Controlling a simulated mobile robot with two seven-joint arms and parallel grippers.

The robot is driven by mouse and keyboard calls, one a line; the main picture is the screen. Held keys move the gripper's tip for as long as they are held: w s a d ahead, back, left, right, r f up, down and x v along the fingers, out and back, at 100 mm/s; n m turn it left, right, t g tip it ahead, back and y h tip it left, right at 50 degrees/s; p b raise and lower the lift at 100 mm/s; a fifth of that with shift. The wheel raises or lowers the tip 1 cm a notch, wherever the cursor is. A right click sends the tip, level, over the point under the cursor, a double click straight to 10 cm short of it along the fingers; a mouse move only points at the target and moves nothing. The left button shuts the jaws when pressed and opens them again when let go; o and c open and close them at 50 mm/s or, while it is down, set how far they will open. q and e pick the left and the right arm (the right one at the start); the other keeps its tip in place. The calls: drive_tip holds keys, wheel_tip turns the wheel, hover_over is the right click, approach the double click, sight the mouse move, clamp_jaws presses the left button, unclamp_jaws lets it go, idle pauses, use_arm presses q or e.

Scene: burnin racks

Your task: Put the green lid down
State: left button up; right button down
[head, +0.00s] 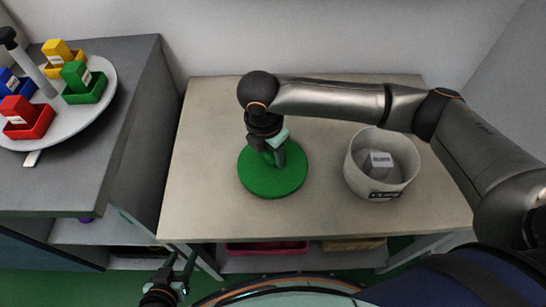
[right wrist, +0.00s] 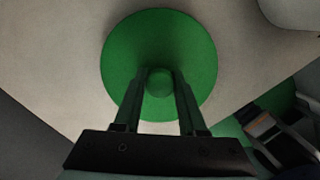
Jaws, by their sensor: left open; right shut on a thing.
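The green lid (head: 290,186) is a round flat disc over the left part of the beige table. It also shows in the right wrist view (right wrist: 195,50), with a round knob at its middle. My right gripper (head: 272,158) points down from above and is shut on the lid's knob; its fingers (right wrist: 160,85) stand on both sides of the knob. I cannot tell whether the lid touches the table. My left gripper (head: 172,277) is open and empty, low in front of the table's front left.
A round grey-white bin (head: 357,178) with a grey labelled block (head: 381,162) inside stands open on the table, right of the lid. The beige table (head: 215,120) is clear at the back left. A grey cabinet (head: 130,150) at left carries a round tray (head: 85,117) with several coloured bins.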

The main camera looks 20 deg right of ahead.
sight(268, 159)
drive_tip(key=shift+f, duration=0.75)
use_arm(q)
drive_tip(key=shift+d+f, duration=0.15)
drive_tip(key=shift+d, duration=0.05)
use_arm(e)
drive_tip(key=shift+f, duration=0.1)
drive_tip(key=shift+c, duration=2.4)
unclamp_jaws()
use_arm(q)
drive_tip(key=shift+a, duration=0.2)
use_arm(e)
drive_tip(key=r, duration=0.3)
drive_tip(key=a+r+p, duration=0.1)
drive_tip(key=r, duration=0.3)
drive_tip(key=r+p, duration=0.1)
drive_tip(key=r, duration=0.3)
drive_tip(key=shift+s+a+r, duration=0.1)
drive_tip(key=shift+s+a, duration=0.1)
drive_tip(key=shift+s, duration=0.2)
use_arm(q)
drive_tip(key=shift+s+a+r, duration=0.4)
drive_tip(key=shift+a+r, duration=0.05)
drive_tip(key=shift+a, duration=0.05)
use_arm(e)
drive_tip(key=shift+s+r, duration=0.1)
drive_tip(key=shift+r, duration=0.35)
